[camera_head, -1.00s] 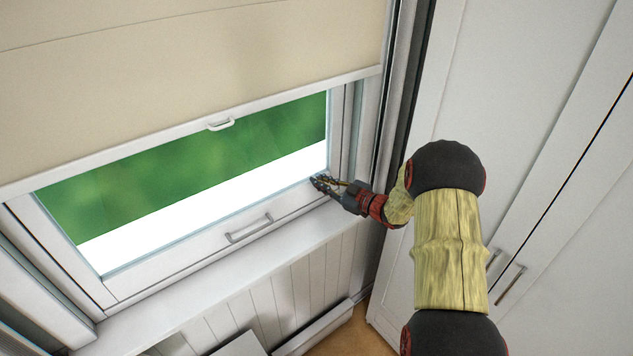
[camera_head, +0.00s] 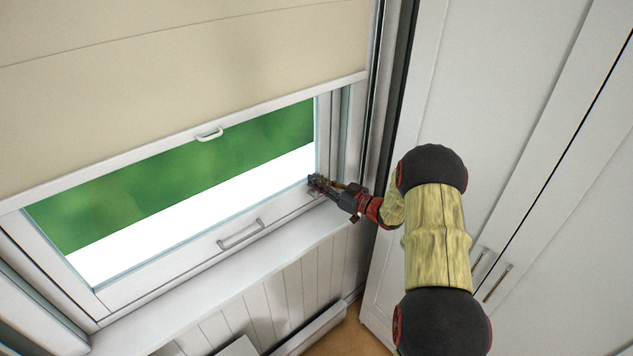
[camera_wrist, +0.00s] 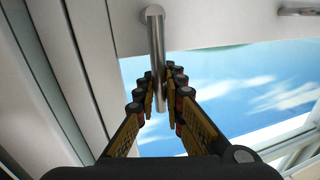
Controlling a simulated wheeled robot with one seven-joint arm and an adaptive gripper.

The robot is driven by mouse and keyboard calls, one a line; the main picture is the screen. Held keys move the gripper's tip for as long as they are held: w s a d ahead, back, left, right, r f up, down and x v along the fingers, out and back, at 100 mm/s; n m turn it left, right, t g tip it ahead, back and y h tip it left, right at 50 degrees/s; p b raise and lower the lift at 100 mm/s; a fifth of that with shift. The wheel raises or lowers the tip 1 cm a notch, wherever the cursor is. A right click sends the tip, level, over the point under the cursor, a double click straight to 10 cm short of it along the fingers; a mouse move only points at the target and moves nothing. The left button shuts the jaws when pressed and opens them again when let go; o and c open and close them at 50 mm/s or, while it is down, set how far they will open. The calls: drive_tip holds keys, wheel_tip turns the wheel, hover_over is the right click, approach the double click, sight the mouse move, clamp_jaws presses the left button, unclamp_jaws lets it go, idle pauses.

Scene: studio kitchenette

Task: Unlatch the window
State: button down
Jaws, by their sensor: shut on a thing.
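The window (camera_head: 170,262) has a white frame and fills the left of the head view. Its latch handle is hidden by my gripper in the head view. In the wrist view the latch handle (camera_wrist: 155,32) is a round metal bar running from a rounded end at the frame down between my fingers. My gripper (camera_head: 316,184) is at the lower right corner of the window frame. In the wrist view my gripper (camera_wrist: 156,88) has one finger on each side of the bar and is shut on it.
A beige blind (camera_head: 180,75) with a small pull (camera_head: 209,134) covers the upper window. A bar handle (camera_head: 240,234) sits on the lower frame above a white sill (camera_head: 205,282). Tall white cabinets (camera_head: 540,150) stand close at the right of my arm.

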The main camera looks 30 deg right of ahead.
drive_tip(key=shift+f, duration=0.1)
drive_tip(key=c, duration=1.9)
unclamp_jaws()
drive_tip(key=shift+d, duration=0.1)
drive_tip(key=v, duration=1.2)
